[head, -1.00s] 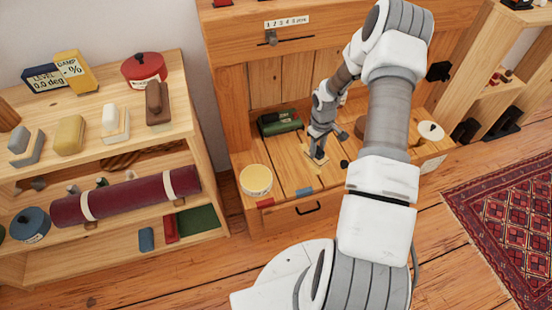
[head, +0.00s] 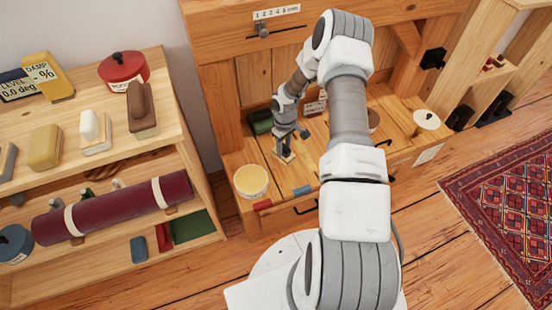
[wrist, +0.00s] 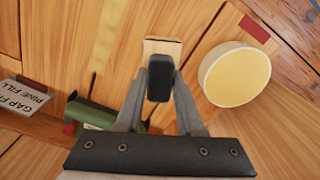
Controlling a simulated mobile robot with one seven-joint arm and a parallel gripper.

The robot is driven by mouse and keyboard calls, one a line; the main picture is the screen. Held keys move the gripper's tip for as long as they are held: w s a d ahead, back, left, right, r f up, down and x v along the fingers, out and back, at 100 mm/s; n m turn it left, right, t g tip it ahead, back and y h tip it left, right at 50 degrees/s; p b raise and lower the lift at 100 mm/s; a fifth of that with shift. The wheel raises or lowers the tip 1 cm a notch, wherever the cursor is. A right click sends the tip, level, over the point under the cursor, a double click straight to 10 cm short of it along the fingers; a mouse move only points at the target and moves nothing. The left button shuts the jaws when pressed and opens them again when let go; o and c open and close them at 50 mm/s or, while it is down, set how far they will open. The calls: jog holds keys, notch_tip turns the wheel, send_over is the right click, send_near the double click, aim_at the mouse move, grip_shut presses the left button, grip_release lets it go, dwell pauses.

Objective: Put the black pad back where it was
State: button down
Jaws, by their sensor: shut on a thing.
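My gripper (wrist: 158,88) is shut on the black pad (wrist: 160,76), a small dark rounded block between the fingertips in the wrist view. A pale wooden piece (wrist: 162,46) shows just beyond the pad; I cannot tell whether they touch. In the head view my gripper (head: 284,152) points down over the wooden bench top (head: 318,165), left of its middle, with the pale piece (head: 288,158) at its tips. The pad cannot be made out there. Whether the pad touches the bench is unclear.
A round yellow-topped tin (head: 251,181) stands close by, left of my gripper; it also shows in the wrist view (wrist: 236,75). A green object (head: 260,121) lies behind. Red (head: 262,205) and blue (head: 302,191) marks sit at the front edge. A filled shelf (head: 100,155) stands left.

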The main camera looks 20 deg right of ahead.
aim_at(276, 152)
jog(key=shift+w+a+f, duration=0.4)
jog(key=shift+a+f, duration=0.05)
jog(key=shift+a, duration=0.15)
jog(key=shift+w+a+f, duration=0.4)
jog(key=shift+a, duration=0.15)
jog(key=shift+f+b, duration=1)
jog(key=shift+f, duration=0.9)
jog(key=shift+f, duration=0.2)
jog(key=c, duration=0.5)
grip_release()
